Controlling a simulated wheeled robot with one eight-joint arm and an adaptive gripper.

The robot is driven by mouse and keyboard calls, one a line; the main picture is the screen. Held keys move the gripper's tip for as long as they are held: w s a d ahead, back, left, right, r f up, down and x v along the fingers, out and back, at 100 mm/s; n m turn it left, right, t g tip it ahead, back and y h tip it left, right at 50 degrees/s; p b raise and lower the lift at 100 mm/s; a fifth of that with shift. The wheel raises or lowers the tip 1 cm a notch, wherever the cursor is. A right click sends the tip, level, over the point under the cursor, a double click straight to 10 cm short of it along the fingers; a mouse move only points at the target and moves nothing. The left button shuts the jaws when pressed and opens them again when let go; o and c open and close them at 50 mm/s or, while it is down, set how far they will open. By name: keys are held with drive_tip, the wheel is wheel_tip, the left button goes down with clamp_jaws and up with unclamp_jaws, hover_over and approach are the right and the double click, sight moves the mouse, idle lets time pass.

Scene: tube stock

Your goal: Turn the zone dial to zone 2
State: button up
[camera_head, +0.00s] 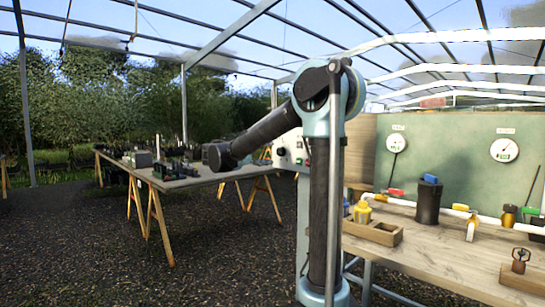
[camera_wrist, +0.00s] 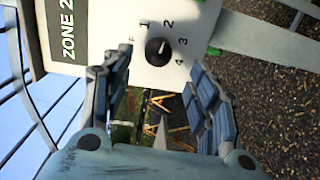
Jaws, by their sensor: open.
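The zone dial (camera_wrist: 158,50) is a round black knob on a pale panel (camera_wrist: 190,13). In the wrist view, the numbers 1, 2, 3 and 4 run around its upper and right side. The direction of its pointer is too small to tell surely. A dark green plate (camera_wrist: 72,35) reading "ZONE 2" is left of the dial. My gripper (camera_wrist: 160,62) is open, its blue-grey fingers either side of the dial in the picture, with nothing between them. Contact with the panel cannot be told. In the head view, my arm partly hides the pale control box (camera_head: 290,152), and my gripper cannot be made out.
A wooden workbench (camera_head: 440,255) with bottles, a dark canister (camera_head: 428,202) and a wooden tray (camera_head: 384,233) stands at right. Gauges hang on a green board (camera_head: 455,150) behind it. A trestle table (camera_head: 205,181) with clutter stands at left. Gravel floor is open at front left.

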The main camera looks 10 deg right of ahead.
drive_tip(key=shift+v, duration=2.45)
drive_tip(key=shift+d+f, duration=0.1)
drive_tip(key=shift+f, duration=0.05)
drive_tip(key=s+d+f+m+g+y, duration=0.2)
drive_tip(key=s+d+f+g+y, duration=0.35)
drive_tip(key=s+d+f, duration=1.1)
drive_tip(key=s+a+f+m+g+y, duration=0.1)
drive_tip(key=s+a+f+m+y, duration=0.1)
drive_tip(key=s+f, duration=0.8)
drive_tip(key=s+a+f+m+y, duration=0.2)
drive_tip(key=s+a+f+y, duration=0.2)
drive_tip(key=s+f+y, duration=0.3)
drive_tip(key=s+f, duration=0.3)
drive_tip(key=s, duration=0.1)
drive_tip(key=shift+g, duration=0.35)
drive_tip(key=shift+s+a, duration=0.1)
